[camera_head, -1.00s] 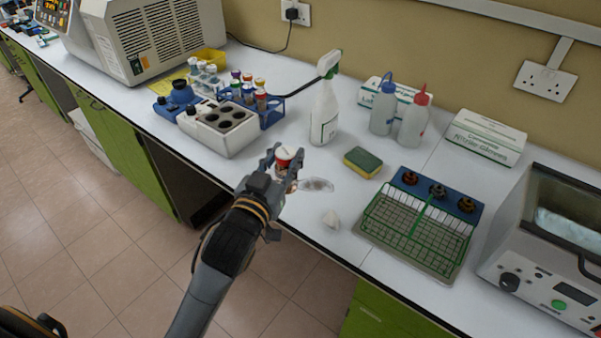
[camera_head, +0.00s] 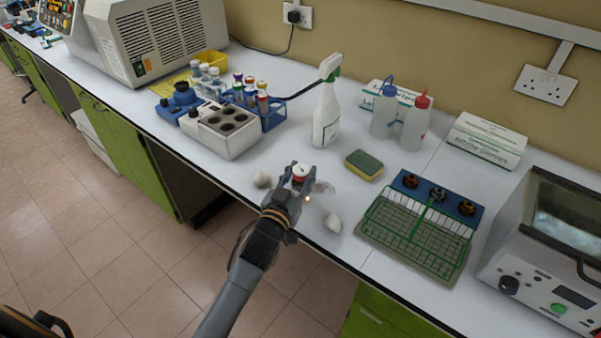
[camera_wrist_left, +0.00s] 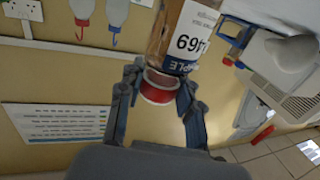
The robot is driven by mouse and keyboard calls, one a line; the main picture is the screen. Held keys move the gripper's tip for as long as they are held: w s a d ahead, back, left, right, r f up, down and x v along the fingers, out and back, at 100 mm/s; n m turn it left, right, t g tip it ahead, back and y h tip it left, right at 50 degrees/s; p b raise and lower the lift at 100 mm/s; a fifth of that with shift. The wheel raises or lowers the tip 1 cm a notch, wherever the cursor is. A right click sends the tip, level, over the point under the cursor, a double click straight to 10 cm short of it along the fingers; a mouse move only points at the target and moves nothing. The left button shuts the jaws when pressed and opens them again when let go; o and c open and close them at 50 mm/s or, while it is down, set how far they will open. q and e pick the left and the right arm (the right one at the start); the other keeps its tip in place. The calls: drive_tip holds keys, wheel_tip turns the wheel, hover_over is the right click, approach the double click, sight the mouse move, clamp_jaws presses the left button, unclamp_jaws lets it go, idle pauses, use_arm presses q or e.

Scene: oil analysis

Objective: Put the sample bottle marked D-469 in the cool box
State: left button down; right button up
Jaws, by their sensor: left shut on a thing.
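In the left wrist view the bottle (camera_wrist_left: 188,38) has a brown body and a label with upside-down digits ending in 469. My left gripper (camera_head: 299,176) is shut on it, with a finger on each side near the red cap. The gripper also shows in the wrist view (camera_wrist_left: 158,98). Whether the bottle's base touches the bench is hidden. I see no cool box. My right gripper is not in view.
A spray bottle (camera_head: 326,110) and a sponge (camera_head: 363,165) stand behind. A green wire rack (camera_head: 412,235) and a lidded machine (camera_head: 545,285) are right. The block with wells (camera_head: 222,128) is left.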

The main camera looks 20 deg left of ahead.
use_arm(q)
drive_tip(key=shift+f, duration=0.15)
drive_tip(key=c, duration=0.9)
unclamp_jaws()
